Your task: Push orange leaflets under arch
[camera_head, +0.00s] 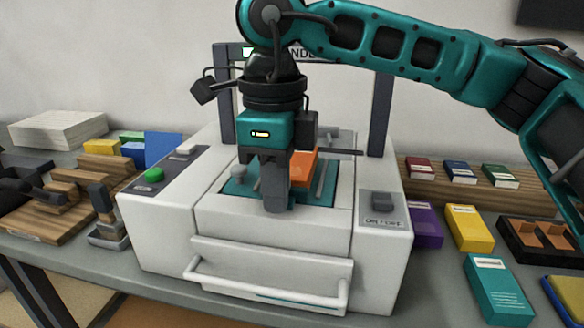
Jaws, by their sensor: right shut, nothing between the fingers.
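The orange leaflets (304,165) lie on a teal bed in the top of a white machine (270,262), partly hidden behind my right gripper. The dark arch (380,115) stands over the back of the machine, with a lettered crossbar mostly covered by my right arm. My right gripper (277,205) points down over the front of the teal bed (318,193), shut and empty, in front of the leaflets. Whether its fingers touch the leaflets or the bed cannot be told. My left gripper is not in view.
A green button (154,174) and a grey switch (383,202) flank the bed. A handled drawer front (265,290) is below. Ink boxes, including yellow (469,228), purple (424,223) and teal (498,288), stand at right. A wooden stand with tools (45,215) and a paper stack (58,130) are at left.

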